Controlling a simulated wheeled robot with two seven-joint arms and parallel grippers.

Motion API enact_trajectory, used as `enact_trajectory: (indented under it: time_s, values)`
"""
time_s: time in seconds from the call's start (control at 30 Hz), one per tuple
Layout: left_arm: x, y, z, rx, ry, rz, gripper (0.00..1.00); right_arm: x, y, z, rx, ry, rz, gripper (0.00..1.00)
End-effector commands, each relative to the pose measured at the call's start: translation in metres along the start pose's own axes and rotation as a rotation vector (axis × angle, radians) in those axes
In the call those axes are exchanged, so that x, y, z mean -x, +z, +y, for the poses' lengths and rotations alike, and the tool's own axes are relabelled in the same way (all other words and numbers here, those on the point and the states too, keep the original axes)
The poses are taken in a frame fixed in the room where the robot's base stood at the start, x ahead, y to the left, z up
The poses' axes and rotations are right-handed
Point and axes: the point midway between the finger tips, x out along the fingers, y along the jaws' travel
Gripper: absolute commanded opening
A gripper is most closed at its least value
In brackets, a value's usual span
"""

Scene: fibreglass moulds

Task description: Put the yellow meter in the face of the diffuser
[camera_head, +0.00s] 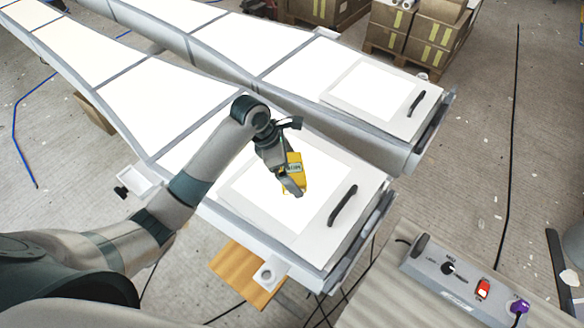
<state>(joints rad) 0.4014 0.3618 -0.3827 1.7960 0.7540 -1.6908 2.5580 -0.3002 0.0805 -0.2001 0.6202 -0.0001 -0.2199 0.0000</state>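The yellow meter (298,178) is a small yellow box with a dark label or display, held over the end of the nearer long mould. My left gripper (291,184) is at the meter, with its fingers around it, and appears shut on it. The end panel (318,236) of that mould is a flat pale plate with a bright white square and a black handle (342,205); it may be the diffuser's face. The meter is over the white square. I cannot tell whether it touches the surface. My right gripper is not in view.
A second long mould (401,120) with a similar handled panel lies behind. A grey control box (462,274) with a knob and red switch stands on a table (392,285) at lower right. Cardboard boxes (424,35) stand at the back. Cables cross the floor.

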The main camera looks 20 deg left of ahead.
Motion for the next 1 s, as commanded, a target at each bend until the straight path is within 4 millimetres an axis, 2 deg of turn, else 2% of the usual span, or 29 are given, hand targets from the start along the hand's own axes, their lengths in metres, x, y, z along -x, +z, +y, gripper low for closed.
enact_trajectory:
  time_s: [0.27,0.47,0.67,1.0]
  values:
    - [0.002,0.001,0.0,-0.001,0.001,0.0,1.0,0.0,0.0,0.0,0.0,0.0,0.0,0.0]
    - [0.013,0.001,0.001,-0.002,0.002,-0.002,1.0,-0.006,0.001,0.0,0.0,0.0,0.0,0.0]
    - [0.042,0.001,0.001,-0.003,0.004,-0.003,1.0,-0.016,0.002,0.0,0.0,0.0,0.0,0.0]
    - [0.101,0.001,0.001,-0.003,0.005,-0.001,1.0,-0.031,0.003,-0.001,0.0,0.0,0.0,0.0]
